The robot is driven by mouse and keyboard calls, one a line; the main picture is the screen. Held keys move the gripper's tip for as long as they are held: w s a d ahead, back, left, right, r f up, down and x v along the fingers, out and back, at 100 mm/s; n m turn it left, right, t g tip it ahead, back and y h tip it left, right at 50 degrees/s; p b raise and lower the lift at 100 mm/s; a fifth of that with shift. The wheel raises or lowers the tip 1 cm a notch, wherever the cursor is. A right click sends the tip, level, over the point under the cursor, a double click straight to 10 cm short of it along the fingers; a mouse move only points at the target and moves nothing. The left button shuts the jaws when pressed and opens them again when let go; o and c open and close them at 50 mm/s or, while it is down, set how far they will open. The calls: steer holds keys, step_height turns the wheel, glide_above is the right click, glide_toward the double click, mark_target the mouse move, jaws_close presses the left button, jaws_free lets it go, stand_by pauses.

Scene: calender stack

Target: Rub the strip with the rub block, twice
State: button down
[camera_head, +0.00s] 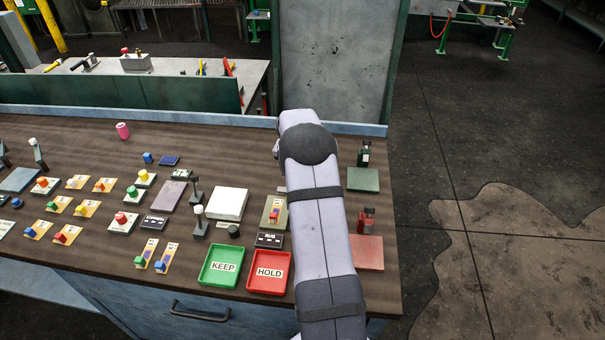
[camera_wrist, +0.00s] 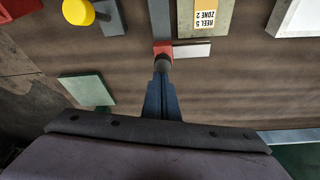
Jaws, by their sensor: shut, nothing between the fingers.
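My gripper (camera_wrist: 163,72) is shut and empty, pointing at a small red block (camera_wrist: 163,48) in the wrist view. A dark round knob shows between the fingertips and the block; whether they touch is unclear. The red block is perhaps the rub block. It sits at the near end of a long blue-grey strip (camera_wrist: 160,18). A pale narrow bar (camera_wrist: 191,50) lies beside the block on its right. I cannot tell which of these is the strip. In the head view my arm hides the gripper, the block and the blue-grey strip.
A plate (camera_wrist: 205,22) with a yellow "REEL 5 ZONE 2" label lies right of the blue-grey strip. The head view shows KEEP (camera_head: 222,267) and HOLD (camera_head: 269,272) trays and a white block (camera_head: 228,203).

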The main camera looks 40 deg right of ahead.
steer(key=shift+s+a, duration=0.1)
steer(key=s+a+b, duration=0.4)
steer(key=s+a, duration=0.1)
steer(key=shift+s+a+f, duration=0.1)
steer(key=shift+a, duration=0.05)
steer(key=shift+s, duration=0.1)
steer(key=shift+f, duration=0.1)
stand_by(0.4)
steer(key=shift+w+d+r+p, duration=0.15)
steer(key=shift+w+d+p, duration=0.35)
steer(key=shift+d, duration=0.5)
steer(key=shift+w+d+r+p, duration=0.1)
steer(key=shift+w+d+p, duration=0.2)
steer(key=shift+w+d, duration=0.55)
steer(key=b+v, duration=0.3)
steer(key=v, duration=0.7)
